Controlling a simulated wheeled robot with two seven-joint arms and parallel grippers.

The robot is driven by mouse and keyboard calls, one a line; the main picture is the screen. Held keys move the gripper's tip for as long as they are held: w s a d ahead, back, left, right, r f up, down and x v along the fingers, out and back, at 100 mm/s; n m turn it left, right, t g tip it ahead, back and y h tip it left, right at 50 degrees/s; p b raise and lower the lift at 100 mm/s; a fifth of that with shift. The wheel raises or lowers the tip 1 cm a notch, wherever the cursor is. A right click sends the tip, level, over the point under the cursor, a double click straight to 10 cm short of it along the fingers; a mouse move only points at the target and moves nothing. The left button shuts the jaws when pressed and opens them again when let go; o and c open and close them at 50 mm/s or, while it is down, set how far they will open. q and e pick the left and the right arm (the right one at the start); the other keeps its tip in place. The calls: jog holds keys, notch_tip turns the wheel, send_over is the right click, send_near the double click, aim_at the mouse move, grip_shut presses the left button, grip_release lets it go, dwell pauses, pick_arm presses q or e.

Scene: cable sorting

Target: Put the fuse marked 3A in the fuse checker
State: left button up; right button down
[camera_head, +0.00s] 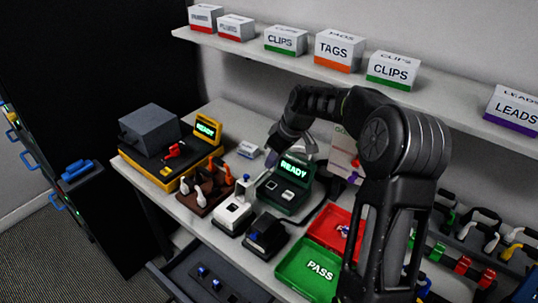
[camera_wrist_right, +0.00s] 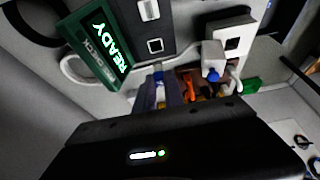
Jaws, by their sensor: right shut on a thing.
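My right gripper (camera_head: 274,154) reaches in from the right and hangs by the back left of a dark green unit (camera_head: 287,187) with a lit READY screen. The unit also shows in the right wrist view (camera_wrist_right: 95,47), with light square sockets on its dark top. In that view my right gripper (camera_wrist_right: 164,82) is shut on a small, partly hidden piece, with blue and white showing between the fingers. The piece looks held above and apart from the unit. I cannot read a 3A mark on it. My left gripper is in neither view.
A yellow tester (camera_head: 172,158) with another READY screen stands at the left. A white box-like device (camera_head: 233,214) and a black one (camera_head: 265,236) stand in front of the green unit. Green PASS (camera_head: 310,272) and red (camera_head: 331,226) trays lie right. A shelf (camera_head: 440,100) overhangs the bench.

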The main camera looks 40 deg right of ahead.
aim_at(274, 171)
jog(key=shift+f+b, duration=1.2)
jog(key=shift+f, duration=0.9)
jog(key=shift+f+b, duration=0.6)
jog(key=shift+f, duration=0.1)
jog(key=shift+r, duration=0.1)
jog(key=shift+f+b, duration=0.9)
jog(key=shift+b, duration=0.45)
dwell(0.8)
jog(key=c, duration=1.3)
grip_release()
jog(key=shift+c, duration=0.2)
jog(key=shift+o, duration=0.3)
